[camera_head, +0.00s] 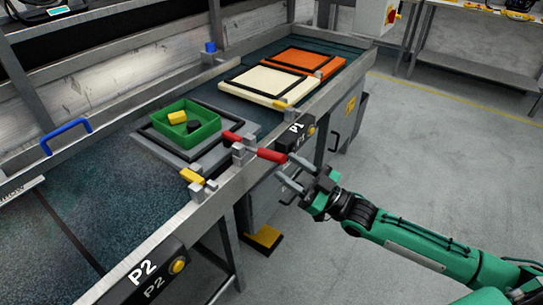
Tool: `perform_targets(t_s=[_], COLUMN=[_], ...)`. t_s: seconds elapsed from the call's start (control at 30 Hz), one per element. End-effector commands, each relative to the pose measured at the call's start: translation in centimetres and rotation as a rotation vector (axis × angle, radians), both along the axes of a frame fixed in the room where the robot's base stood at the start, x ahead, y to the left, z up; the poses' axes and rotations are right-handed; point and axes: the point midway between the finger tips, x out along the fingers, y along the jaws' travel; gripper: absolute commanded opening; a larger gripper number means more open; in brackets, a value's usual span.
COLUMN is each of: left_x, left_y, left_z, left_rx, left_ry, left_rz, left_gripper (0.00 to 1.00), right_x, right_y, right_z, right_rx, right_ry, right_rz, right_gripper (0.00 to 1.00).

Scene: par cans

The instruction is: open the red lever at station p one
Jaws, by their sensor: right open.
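The station P1 label (297,128) is on the near rail of the conveyor, right of centre. The red lever (272,155) sticks out from the rail just below and left of that label, toward my right arm. A second red piece (231,137) lies on the inner side of the rail, by the tray with the green bin. My right gripper (290,172) is open, its fingers pointing left at the outer end of the red lever. I cannot tell whether a finger touches it. My left gripper is not in view.
A green bin (206,131) with yellow and dark items sits on a grey tray (152,136). Beyond it are a cream tray (252,84) and an orange tray (328,68). Yellow pieces (191,176) sit at the rail. A yellow-black pedal (264,238) is below. Floor at right is clear.

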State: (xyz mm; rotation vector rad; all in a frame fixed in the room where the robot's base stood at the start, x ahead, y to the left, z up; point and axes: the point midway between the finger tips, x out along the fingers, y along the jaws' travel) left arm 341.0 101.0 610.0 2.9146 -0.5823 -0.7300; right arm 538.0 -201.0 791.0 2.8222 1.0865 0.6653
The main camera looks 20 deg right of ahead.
Motion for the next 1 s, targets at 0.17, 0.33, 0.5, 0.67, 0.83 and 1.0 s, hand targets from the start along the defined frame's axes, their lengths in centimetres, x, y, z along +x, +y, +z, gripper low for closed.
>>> perform_targets(t_s=[0.17, 0.33, 0.5, 0.67, 0.83, 1.0], left_x=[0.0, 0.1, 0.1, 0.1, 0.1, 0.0], left_y=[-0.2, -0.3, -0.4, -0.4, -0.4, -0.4], left_z=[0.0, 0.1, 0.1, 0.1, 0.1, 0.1], left_rx=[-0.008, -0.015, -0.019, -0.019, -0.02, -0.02], left_ry=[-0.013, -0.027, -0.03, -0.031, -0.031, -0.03], left_rz=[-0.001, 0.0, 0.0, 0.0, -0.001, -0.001], left_gripper=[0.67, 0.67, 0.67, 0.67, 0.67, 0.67], right_x=[1.9, 3.2, 3.8, 3.8, 3.8, 3.8], right_y=[1.9, 3.1, 3.7, 3.8, 3.8, 3.8], right_z=[1.2, 1.9, 2.2, 2.2, 2.2, 2.2], right_rx=[0.003, 0.002, 0.0, 0.0, 0.0, 0.0], right_ry=[-0.003, -0.002, 0.0, 0.0, 0.0, 0.0], right_rz=[0.001, 0.001, 0.0, 0.001, 0.0, 0.0], right_gripper=[0.44, 0.44, 0.44, 0.44, 0.36, 0.03])
